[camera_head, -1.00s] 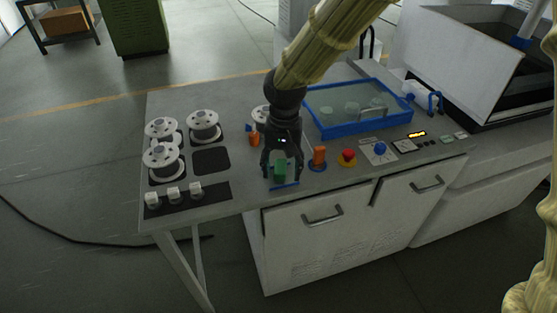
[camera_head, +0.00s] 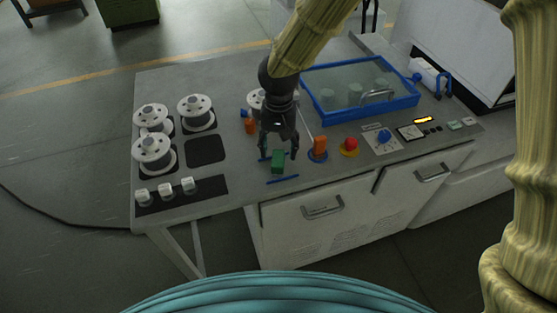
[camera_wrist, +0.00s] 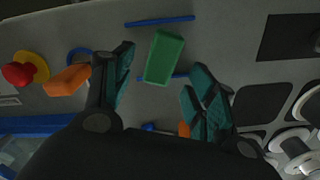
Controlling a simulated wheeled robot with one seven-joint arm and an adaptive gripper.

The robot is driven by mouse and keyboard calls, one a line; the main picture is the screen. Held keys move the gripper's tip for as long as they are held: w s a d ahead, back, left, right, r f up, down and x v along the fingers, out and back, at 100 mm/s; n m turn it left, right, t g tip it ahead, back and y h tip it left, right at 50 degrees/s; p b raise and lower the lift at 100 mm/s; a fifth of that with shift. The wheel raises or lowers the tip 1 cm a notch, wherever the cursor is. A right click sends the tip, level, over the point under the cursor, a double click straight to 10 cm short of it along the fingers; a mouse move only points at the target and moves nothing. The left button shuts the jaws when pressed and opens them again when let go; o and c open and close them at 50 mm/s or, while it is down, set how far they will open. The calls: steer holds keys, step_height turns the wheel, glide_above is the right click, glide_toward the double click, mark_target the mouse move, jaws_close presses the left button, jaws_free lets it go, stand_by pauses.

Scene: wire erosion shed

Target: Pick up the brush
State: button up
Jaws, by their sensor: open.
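A green block (camera_head: 278,163), which I take to be the brush, lies on the grey worktop near its front edge, between two thin blue strips. No bristles show. My gripper (camera_head: 279,154) is just above and behind it, pointing down, with its fingers spread. In the wrist view the green block (camera_wrist: 165,56) lies ahead of and between the two dark teal fingertips (camera_wrist: 158,68). It looks clear of both fingers, with nothing held. The exact height gap cannot be told.
An orange part on a blue base (camera_head: 319,148) and a red knob (camera_head: 349,145) stand close to the right. A blue-framed tray (camera_head: 345,126) lies behind. White spools (camera_head: 153,150) stand to the left, with small white blocks (camera_head: 165,190) in front.

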mark_target(278, 158)
steer(key=shift+s+f, duration=0.2)
steer(key=shift+f, duration=0.05)
steer(key=shift+s+f+p, duration=0.1)
steer(key=shift+f+p, duration=1.05)
steer(key=shift+f, duration=1.2)
steer(key=c, duration=1.2)
steer(key=shift+r, duration=0.1)
steer(key=shift+a+r+b, duration=0.1)
steer(key=shift+r+b, duration=0.35)
steer(key=shift+r, duration=0.05)
steer(key=shift+r+b, duration=0.5)
steer(key=shift+r, duration=0.45)
steer(key=s+a+b, duration=0.1)
steer(key=s, duration=0.4)
steer(key=s+a+r+b, duration=0.1)
steer(key=s+b, duration=0.1)
steer(key=s, duration=0.3)
steer(key=s+a+r+b, duration=0.1)
steer(key=s+a, duration=0.1)
steer(key=s, duration=0.3)
steer(key=shift+s+b, duration=0.25)
steer(key=shift+b, duration=0.1)
